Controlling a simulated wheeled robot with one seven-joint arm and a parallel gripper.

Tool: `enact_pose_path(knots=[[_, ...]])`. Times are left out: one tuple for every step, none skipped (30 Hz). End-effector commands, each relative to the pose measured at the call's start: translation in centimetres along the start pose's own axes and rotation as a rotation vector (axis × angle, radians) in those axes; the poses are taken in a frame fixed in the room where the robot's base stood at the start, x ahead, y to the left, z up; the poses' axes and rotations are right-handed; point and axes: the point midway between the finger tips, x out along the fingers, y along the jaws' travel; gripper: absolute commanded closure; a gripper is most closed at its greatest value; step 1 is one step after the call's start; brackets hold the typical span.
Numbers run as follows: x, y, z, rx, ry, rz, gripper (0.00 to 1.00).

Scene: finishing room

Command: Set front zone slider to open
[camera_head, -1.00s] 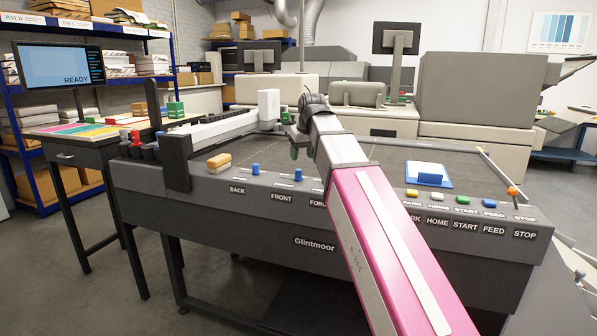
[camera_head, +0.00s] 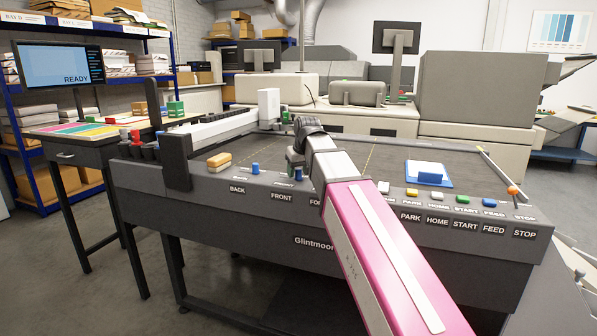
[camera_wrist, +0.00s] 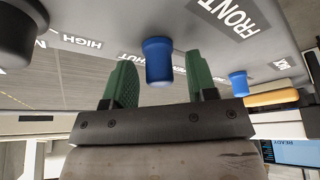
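The front zone slider is a blue knob (camera_head: 298,176) on the near edge of the grey machine table (camera_head: 392,163), above the FRONT label. In the wrist view the blue knob (camera_wrist: 158,60) beside the FRONT label stands between my gripper's two green fingers, with a gap on each side. My gripper (camera_wrist: 161,83) is open and empty; no contact with the knob shows. In the head view my gripper (camera_head: 296,164) is just behind the knob and partly hidden by my wrist. Part of a label ending in "HUT" shows beside the knob in the wrist view.
A similar blue knob (camera_head: 255,168) stands to the left above BACK, with a yellow-and-tan block (camera_head: 219,161) beyond it.

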Motion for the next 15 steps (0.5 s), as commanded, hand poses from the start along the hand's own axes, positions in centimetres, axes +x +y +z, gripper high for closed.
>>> enact_pose_path(knots=[[0.0, 0.0, 0.0, 0.0, 0.0, 0.0, 0.61], [0.0, 0.0, 0.0, 0.0, 0.0, 0.0, 0.71], [0.0, 0.0, 0.0, 0.0, 0.0, 0.0, 0.84], [0.0, 0.0, 0.0, 0.0, 0.0, 0.0, 0.93], [0.0, 0.0, 0.0, 0.0, 0.0, 0.0, 1.0], [0.0, 0.0, 0.0, 0.0, 0.0, 0.0, 1.0], [0.0, 0.0, 0.0, 0.0, 0.0, 0.0, 1.0], [0.0, 0.0, 0.0, 0.0, 0.0, 0.0, 1.0], [0.0, -0.1, -0.1, 0.0, 0.0, 0.0, 1.0], [0.1, -0.2, -0.2, 0.0, 0.0, 0.0, 1.0], [0.1, -0.3, -0.3, 0.0, 0.0, 0.0, 1.0], [0.2, -0.5, -0.6, -0.001, 0.0, 0.0, 1.0], [0.3, -0.8, -0.9, -0.001, 0.0, -0.001, 1.0], [0.4, -1.1, -1.2, -0.002, 0.0, -0.001, 1.0], [0.6, -1.6, -1.6, -0.003, 0.0, -0.001, 1.0]])
